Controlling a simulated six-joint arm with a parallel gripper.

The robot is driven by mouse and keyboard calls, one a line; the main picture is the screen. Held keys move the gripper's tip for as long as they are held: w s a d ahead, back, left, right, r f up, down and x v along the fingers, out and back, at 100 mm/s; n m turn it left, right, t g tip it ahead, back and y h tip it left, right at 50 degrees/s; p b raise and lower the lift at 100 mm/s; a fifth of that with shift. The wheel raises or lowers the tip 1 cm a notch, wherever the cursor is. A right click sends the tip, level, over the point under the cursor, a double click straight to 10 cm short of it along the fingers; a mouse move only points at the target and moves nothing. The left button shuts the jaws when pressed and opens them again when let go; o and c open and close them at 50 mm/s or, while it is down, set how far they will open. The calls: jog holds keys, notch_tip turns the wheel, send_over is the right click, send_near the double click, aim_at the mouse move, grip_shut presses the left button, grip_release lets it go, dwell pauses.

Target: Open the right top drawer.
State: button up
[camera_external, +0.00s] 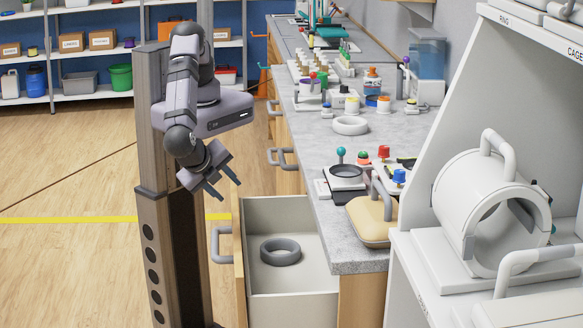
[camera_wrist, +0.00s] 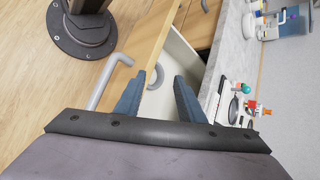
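The near-end top drawer (camera_external: 320,240), on the right as seen facing the counter front, is pulled well out. Its pale interior holds a grey ring (camera_external: 280,251). The ring also shows partly in the wrist view (camera_wrist: 157,76). The drawer's grey handle (camera_external: 222,245) is on its wooden front, seen at left in the wrist view (camera_wrist: 103,82). My gripper (camera_external: 225,186) is above the drawer front and handle, apart from both. In the wrist view its two fingers (camera_wrist: 159,84) are spread with nothing between them.
Other closed drawers with grey handles (camera_external: 282,159) lie farther along the counter. The grey countertop (camera_external: 305,145) holds a white ring (camera_external: 350,125), a yellow kettlebell-like object (camera_external: 372,220) and several small items. A white shelf unit (camera_external: 470,250) stands at right. Floor left of my column is clear.

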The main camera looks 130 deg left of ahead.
aim_at(213, 242)
jog(key=d+f+m+h, duration=0.4)
jog(key=d+f+m, duration=0.1)
jog(key=d+f, duration=0.15)
jog(key=shift+w+d+f+p+x, duration=0.15)
jog(key=shift+p+x, duration=0.35)
jog(key=shift+x, duration=0.65)
jog(key=shift+w+d+p+x, duration=0.1)
jog(key=shift+p+x, duration=0.45)
jog(key=shift+x, duration=0.6)
jog(key=shift+w+d+f+p+x, duration=0.15)
jog(key=shift+p+x, duration=0.35)
jog(key=shift+x, duration=0.65)
jog(key=shift+c, duration=0.4)
jog(key=shift+r, duration=0.1)
grip_shut()
jog(key=shift+s+d, duration=0.1)
jog(key=shift+s, duration=0.05)
